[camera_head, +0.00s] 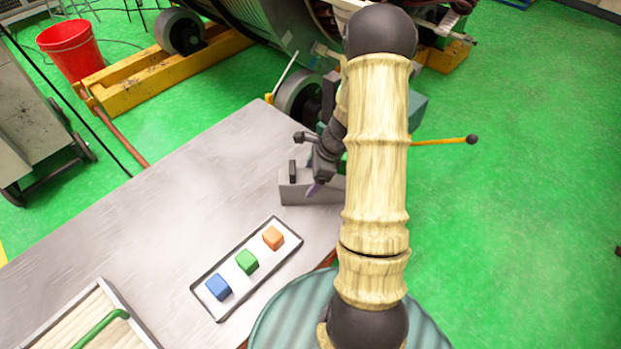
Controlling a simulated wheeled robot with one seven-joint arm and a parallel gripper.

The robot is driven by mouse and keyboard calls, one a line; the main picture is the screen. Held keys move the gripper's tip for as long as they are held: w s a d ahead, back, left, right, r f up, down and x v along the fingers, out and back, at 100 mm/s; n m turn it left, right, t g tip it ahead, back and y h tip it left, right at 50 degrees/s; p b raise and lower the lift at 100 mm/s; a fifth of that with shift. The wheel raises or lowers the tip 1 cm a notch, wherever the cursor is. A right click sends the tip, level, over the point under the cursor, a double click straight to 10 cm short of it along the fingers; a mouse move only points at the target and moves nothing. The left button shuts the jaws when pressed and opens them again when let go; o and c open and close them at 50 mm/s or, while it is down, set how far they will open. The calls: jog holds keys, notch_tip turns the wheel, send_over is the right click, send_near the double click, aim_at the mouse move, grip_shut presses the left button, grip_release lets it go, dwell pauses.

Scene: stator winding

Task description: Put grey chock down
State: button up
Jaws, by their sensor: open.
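A grey block (303,194), which looks like the grey chock, rests at the right edge of the metal table (190,190). My gripper (318,166) is open, close above and beside this block; whether it touches it I cannot tell. My pale arm hides part of the gripper and the block's right end. A small dark upright piece stands at the block's left end.
A white tray (209,299) with a blue cube (218,287), a green cube (247,262) and an orange cube (273,238) lies in front. A crate (58,318) with a green handle is at lower left. The table's left middle is clear.

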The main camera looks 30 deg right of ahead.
jog(key=v, duration=1.1)
jog(key=shift+a, duration=0.15)
jog(key=s+a+r+n+h, duration=0.2)
jog(key=s+a+n, duration=0.3)
jog(key=a+n, duration=0.3)
jog(key=s+a+r+n+h, duration=0.2)
jog(key=s+a+n, duration=0.4)
jog(key=n, duration=0.9)
jog(key=a+r, duration=0.1)
jog(key=a, duration=0.1)
jog(key=shift+a+r+t, duration=0.25)
jog(key=shift+t, duration=0.05)
